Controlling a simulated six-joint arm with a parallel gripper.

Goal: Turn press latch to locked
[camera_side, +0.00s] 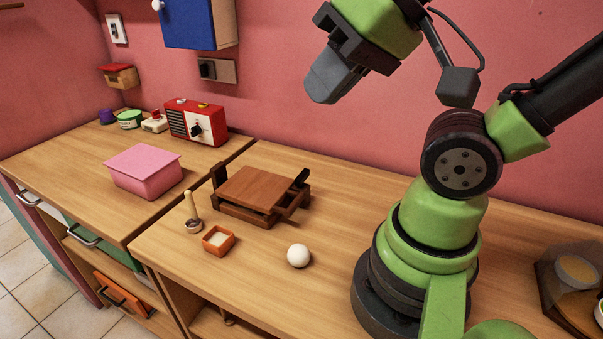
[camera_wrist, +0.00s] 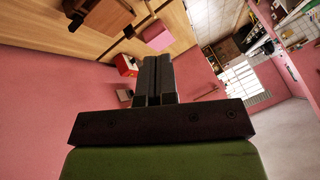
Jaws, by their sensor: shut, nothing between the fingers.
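The wooden press (camera_side: 253,190) stands on the counter, its flat brown top board lying over a low frame. A dark upright piece (camera_side: 219,176) is at its left end and a dark tilted piece (camera_side: 301,179) at its right end; I cannot tell for certain which is the latch. The press also shows at the upper left of the wrist view (camera_wrist: 99,17). My gripper (camera_side: 326,92) is high above the counter, up and to the right of the press, touching nothing. Its fingers are together and empty in the wrist view (camera_wrist: 155,62).
An orange dish (camera_side: 218,239), a wooden pestle (camera_side: 193,211) and a white ball (camera_side: 298,256) are in front of the press. A pink lidded box (camera_side: 145,172) and a red radio (camera_side: 195,122) stand to the left. A blue cabinet (camera_side: 190,22) hangs on the wall.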

